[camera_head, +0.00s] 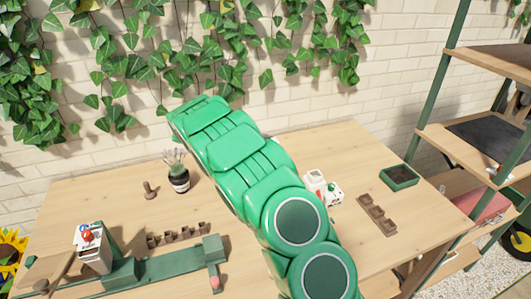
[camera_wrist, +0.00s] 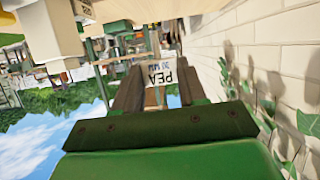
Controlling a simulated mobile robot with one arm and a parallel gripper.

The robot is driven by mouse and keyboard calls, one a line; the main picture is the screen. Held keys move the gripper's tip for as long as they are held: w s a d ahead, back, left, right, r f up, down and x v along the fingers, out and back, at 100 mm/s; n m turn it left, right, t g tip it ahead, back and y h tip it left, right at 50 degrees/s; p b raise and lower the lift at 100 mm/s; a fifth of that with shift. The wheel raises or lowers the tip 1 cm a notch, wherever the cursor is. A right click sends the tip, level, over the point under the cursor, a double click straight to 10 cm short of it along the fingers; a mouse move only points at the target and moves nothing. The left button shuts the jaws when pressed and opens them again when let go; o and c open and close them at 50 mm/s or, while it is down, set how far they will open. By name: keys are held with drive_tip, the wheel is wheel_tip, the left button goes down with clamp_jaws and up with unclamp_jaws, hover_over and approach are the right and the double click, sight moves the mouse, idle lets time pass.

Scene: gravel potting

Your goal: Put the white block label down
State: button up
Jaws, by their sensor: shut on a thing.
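The white block label (camera_wrist: 162,74) shows in the wrist view with dark "PEA" lettering, seen upside down. My gripper (camera_wrist: 158,82) is shut on it, with one brown finger on each side. The label sits at the fingertips, and its far end is hard to make out. In the head view my green arm reaches up and left over the table. The gripper and the held label are hidden there.
The wooden table (camera_head: 270,150) carries a potted plant (camera_head: 179,182), brown seed trays (camera_head: 178,236) (camera_head: 376,214), white blocks (camera_head: 325,188) and a green tray (camera_head: 399,177). A green stand (camera_head: 160,268) is at front left. Shelves (camera_head: 480,140) stand right; an ivy-covered wall is behind.

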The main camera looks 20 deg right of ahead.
drive_tip(key=shift+w+d+f, duration=0.35)
drive_tip(key=shift+w+f, duration=1.05)
drive_tip(key=shift+w, duration=0.25)
drive_tip(key=shift+w+d+f, duration=0.35)
drive_tip(key=shift+w+f, duration=1)
drive_tip(key=shift+w, duration=0.3)
drive_tip(key=shift+w+d+f, duration=0.35)
drive_tip(key=shift+w+f, duration=1.05)
drive_tip(key=shift+w, duration=0.25)
drive_tip(key=shift+f, duration=1.4)
drive_tip(key=shift+f, duration=0.65)
drive_tip(key=o, duration=1.1)
drive_tip(key=shift+r, duration=0.15)
